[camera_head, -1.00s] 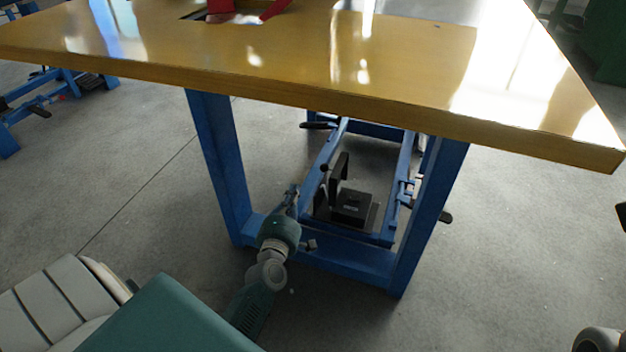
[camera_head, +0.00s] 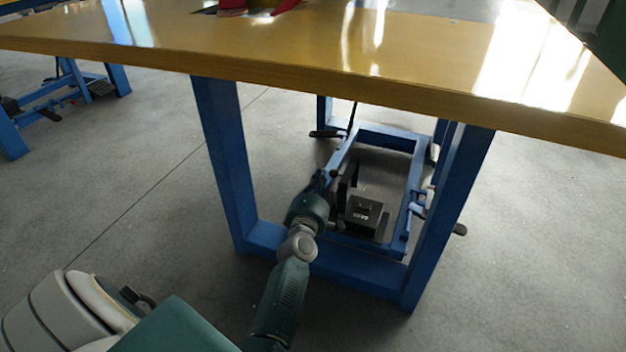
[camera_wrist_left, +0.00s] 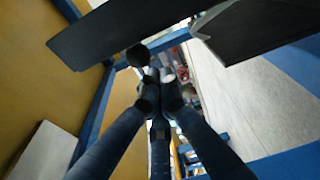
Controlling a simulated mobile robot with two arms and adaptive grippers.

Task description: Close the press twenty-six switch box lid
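The press switch box (camera_head: 364,214) is a small black box with a pale label. It sits low inside the blue frame under the table. A dark upright part, seemingly its raised lid (camera_head: 345,188), stands at the box's left side. My left gripper (camera_head: 327,179) is low beside this part, on its left; contact cannot be told. In the left wrist view the fingers (camera_wrist_left: 160,78) are together with nothing visible between them. A round black knob (camera_wrist_left: 138,55) and a dark panel (camera_wrist_left: 125,25), perhaps the lid, are just beyond the fingertips. My right gripper is not in view.
The wooden tabletop (camera_head: 330,55) overhangs the box. Blue table legs (camera_head: 225,160) stand left and right of it, with a low blue crossbar (camera_head: 355,262) in front. Another blue frame (camera_head: 60,95) is at far left. The grey floor around is clear.

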